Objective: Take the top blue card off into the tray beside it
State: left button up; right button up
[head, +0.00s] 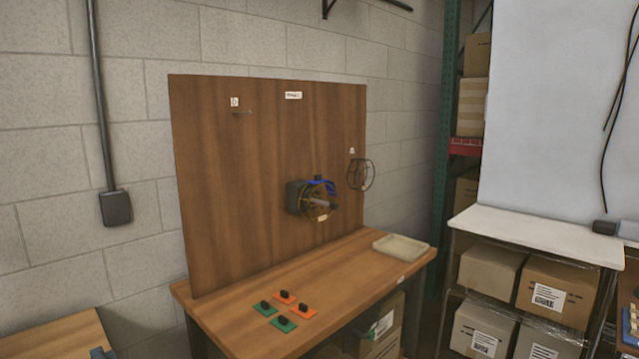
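A small blue piece (324,185) sits at the dark box (294,197) fixed to the upright wooden board; a round spoked wheel (317,202) in front partly hides it. I cannot tell whether the blue piece is a card or how many pieces are stacked there. A shallow beige tray (401,247) lies on the bench at its right end, below and to the right of the box, and looks empty. Neither of my grippers shows in the head view.
Two orange cards (284,297) and two green cards (265,309) with black knobs lie on the bench (330,285). A second spoked wheel (361,174) hangs on the board's right edge. Boxes (557,291) fill a shelf at right. The bench middle is clear.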

aim_at(318, 178)
jog(key=i+l+u, duration=0.15)
jog(key=u, duration=0.25)
jog(key=i+l+u, duration=0.2)
jog(key=u, duration=0.2)
jog(key=i+l+u, duration=0.1)
jog(key=l+u, duration=0.15)
jog(key=u, duration=0.15)
